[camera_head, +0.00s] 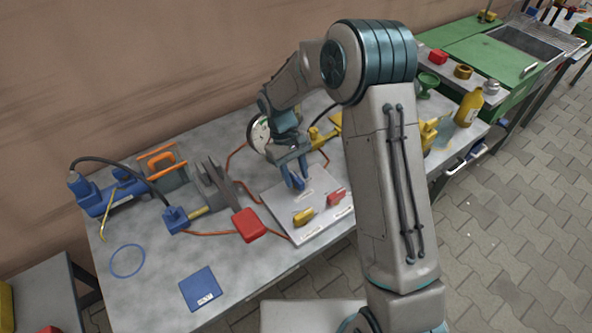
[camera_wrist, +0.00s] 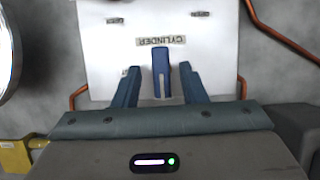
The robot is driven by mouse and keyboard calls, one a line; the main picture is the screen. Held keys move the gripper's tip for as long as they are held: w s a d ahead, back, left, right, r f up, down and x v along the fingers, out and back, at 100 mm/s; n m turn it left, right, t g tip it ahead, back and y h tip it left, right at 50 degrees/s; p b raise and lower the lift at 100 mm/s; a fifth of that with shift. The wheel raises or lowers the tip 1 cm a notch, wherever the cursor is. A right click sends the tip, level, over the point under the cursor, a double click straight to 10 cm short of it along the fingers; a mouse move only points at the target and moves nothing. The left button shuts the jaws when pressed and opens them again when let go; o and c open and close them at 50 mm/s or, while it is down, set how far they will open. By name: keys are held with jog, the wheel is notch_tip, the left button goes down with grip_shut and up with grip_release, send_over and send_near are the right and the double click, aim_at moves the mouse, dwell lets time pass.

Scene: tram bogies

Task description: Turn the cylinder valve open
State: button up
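A pale valve panel (camera_head: 274,201) lies on the grey workbench. In the wrist view, the same panel (camera_wrist: 102,45) carries a label reading CYLINDER (camera_wrist: 161,41), seen upside down. A blue valve handle (camera_wrist: 161,72) stands just by that label, its length running up and down the picture. My gripper (camera_wrist: 158,70) is open, with one finger on each side of the handle and a visible gap on both sides. In the head view, my gripper (camera_head: 293,180) points down over the panel's back left part. The fingers largely hide the blue handle there.
A yellow handle (camera_head: 303,216) and a red handle (camera_head: 336,196) sit on the panel's front part. A red-ended tool (camera_head: 249,225) lies left of it. A round gauge (camera_head: 259,134) stands behind my gripper. Copper-coloured pipes (camera_wrist: 285,40) run beside the panel. A blue booklet (camera_head: 200,289) lies front left.

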jog(key=v, duration=1.4)
jog(key=shift+f, duration=0.1)
jog(key=s+d+r+m+t+y, duration=0.1)
jog(key=s+d+r+m+t, duration=0.2)
jog(key=s+d+r, duration=0.65)
jog(key=s+d+f+m+t, duration=0.1)
jog(key=s+d+m, duration=0.1)
jog(key=s+d, duration=0.2)
jog(key=s+d+f+m+t+y, duration=0.1)
jog(key=s+d, duration=0.3)
jog(key=s, duration=0.6)
jog(key=shift+f+m+t+y, duration=0.3)
jog(key=shift+f+m+t, duration=0.35)
jog(key=shift+f, duration=0.2)
jog(key=shift+s, duration=0.1)
